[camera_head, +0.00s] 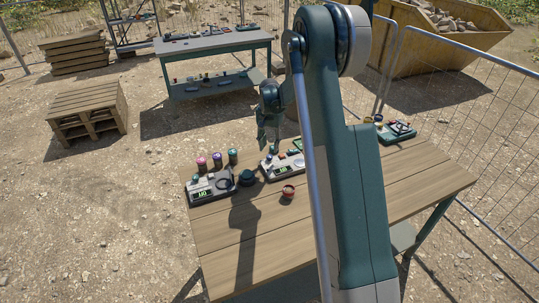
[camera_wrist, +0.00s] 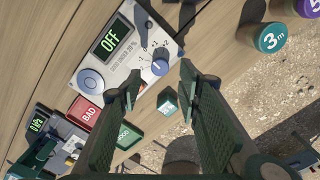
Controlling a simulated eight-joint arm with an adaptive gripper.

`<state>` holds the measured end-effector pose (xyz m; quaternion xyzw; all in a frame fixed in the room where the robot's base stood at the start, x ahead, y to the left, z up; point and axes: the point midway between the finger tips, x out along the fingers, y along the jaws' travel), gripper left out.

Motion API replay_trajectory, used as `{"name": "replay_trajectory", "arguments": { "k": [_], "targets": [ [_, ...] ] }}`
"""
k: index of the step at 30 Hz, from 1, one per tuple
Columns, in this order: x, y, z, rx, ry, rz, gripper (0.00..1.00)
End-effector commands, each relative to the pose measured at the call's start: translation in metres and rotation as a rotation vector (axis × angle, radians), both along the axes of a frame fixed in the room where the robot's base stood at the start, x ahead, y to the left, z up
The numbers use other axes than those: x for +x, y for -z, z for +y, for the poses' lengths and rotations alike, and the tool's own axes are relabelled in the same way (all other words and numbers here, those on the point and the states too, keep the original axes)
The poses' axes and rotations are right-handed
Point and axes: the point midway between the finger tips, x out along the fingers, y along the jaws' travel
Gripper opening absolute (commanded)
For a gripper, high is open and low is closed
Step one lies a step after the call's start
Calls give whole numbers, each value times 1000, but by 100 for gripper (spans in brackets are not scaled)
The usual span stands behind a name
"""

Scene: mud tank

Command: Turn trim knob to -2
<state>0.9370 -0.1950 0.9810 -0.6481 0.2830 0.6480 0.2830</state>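The trim knob (camera_wrist: 160,67) is a small blue round knob with a pale pointer mark, beside a printed number scale on a light grey instrument box (camera_wrist: 133,22). The pointer's exact reading is too small to tell. The box's display (camera_wrist: 110,40) reads OFF, and a larger blue-grey dial (camera_wrist: 90,81) sits below it. My gripper (camera_wrist: 159,78) is open, its two green fingers apart, with the knob between the fingertips in the wrist view. I cannot tell how far above it they are. In the head view my gripper (camera_head: 269,147) hangs above the middle box (camera_head: 280,168).
A red BAD tray (camera_wrist: 84,113), a green GOOD tray (camera_wrist: 129,136) and a small teal block (camera_wrist: 167,103) lie close to the box. A teal 3 m canister (camera_wrist: 270,38) stands to the right.

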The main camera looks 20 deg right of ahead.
Motion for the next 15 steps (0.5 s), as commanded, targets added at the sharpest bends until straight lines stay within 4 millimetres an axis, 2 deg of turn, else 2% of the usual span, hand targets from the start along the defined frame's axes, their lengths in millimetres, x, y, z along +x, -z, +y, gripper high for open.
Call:
{"name": "replay_trajectory", "arguments": {
  "k": [9, 15],
  "targets": [
    [1, 38, 0, 0, 0, 0, 34],
    [0, 52, 0, 0, 0, 0, 34]
  ]
}}
